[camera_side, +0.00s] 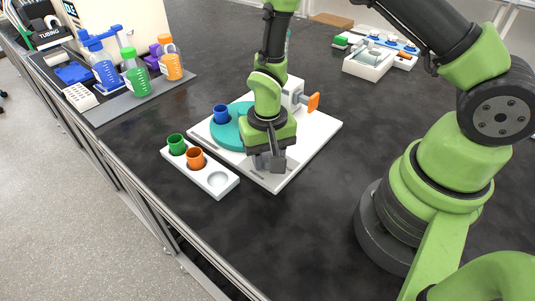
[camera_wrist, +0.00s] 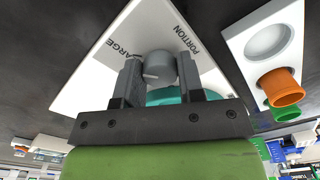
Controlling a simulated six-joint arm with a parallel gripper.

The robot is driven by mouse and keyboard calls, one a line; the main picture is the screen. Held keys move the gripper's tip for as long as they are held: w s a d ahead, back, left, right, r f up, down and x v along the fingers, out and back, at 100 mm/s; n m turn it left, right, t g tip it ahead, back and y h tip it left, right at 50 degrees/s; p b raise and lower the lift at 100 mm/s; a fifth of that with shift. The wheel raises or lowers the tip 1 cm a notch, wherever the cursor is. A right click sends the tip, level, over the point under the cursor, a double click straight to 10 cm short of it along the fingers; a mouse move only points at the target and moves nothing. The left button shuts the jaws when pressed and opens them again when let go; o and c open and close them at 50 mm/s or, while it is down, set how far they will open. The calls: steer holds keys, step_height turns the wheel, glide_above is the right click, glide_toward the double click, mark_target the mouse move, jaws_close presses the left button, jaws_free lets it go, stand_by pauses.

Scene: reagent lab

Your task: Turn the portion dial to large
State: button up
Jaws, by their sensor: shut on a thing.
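The portion dial (camera_wrist: 159,66) is a grey round knob on a white board (camera_wrist: 95,80). It sits between the two fingers of my gripper (camera_wrist: 160,84) in the wrist view, and the gripper is shut on it. A pale line shows on the knob's face, but its exact setting is hard to read. The word PORTION is printed on the board to the right of the knob, and LARGE, partly covered, to its left. In the side view my gripper (camera_side: 268,161) points down at the board's near corner and hides the knob.
A teal disc (camera_side: 226,133) with a blue cup (camera_side: 221,114) is on the board, beside an orange handle (camera_side: 313,103). A white rack (camera_side: 214,187) with green (camera_side: 176,144) and orange (camera_side: 196,158) cups stands at left. Bottles (camera_side: 137,77) stand far left.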

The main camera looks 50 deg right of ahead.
stand_by(0.4)
steer(key=o, duration=0.9)
step_height(320, 180, up, 10)
step_height(320, 180, up, 12)
steer(key=t+y, duration=0.1)
steer(key=t, duration=0.2)
glide_above(267, 157)
steer(key=s+d, duration=0.1)
steer(key=s, duration=0.3)
steer(key=s+r+t, duration=0.1)
steer(key=s+r, duration=0.1)
steer(key=s, duration=0.1)
steer(key=s+r+n+t, duration=0.1)
steer(key=s+r, duration=0.1)
steer(key=s, duration=0.1)
steer(key=s+r+n+t+y, duration=0.1)
steer(key=s+r+t, duration=0.1)
steer(key=s+r, duration=0.1)
steer(key=shift+s+d, duration=0.25)
steer(key=shift+d, duration=0.15)
